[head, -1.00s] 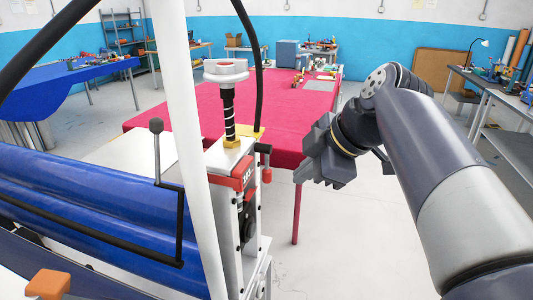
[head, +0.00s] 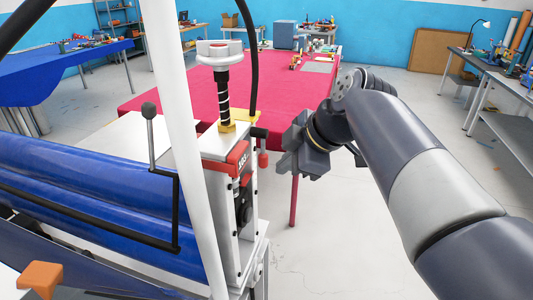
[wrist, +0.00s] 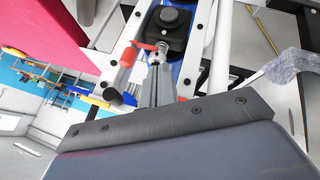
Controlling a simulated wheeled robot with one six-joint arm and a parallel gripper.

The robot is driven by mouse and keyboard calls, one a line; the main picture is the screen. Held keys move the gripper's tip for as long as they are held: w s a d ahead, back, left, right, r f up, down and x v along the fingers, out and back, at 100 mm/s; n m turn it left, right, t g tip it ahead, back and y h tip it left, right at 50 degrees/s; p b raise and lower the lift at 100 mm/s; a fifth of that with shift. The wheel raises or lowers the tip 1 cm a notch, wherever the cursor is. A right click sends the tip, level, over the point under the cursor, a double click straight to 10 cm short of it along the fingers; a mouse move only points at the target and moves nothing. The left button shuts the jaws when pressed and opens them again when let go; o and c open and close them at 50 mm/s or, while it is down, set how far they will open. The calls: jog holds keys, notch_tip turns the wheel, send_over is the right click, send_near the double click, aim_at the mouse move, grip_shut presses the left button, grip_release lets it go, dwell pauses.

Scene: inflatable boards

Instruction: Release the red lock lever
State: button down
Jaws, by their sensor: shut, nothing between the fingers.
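The white-framed machine end (head: 225,215) stands left of centre in the head view, with a red labelled part (head: 238,156) on its top edge. A small red handle (head: 263,159) hangs from a black knob at its right side. I cannot tell which red part is the lock lever. My gripper (head: 284,162) is just right of the red handle in the head view. A red cylinder (wrist: 128,56) lies left of the tips. Contact is unclear.
A threaded post with a white knob (head: 219,50) rises above the machine. A red-topped table (head: 190,97) stands behind. The floor (head: 350,250) below my arm is open.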

jog(key=w+a+f+p, duration=0.2)
jog(key=w+f, duration=0.2)
jog(key=w, duration=0.2)
jog(key=shift+w+a, duration=0.2)
jog(key=shift+a, duration=0.05)
jog(key=shift+f+b, duration=0.2)
jog(key=shift+b, duration=0.2)
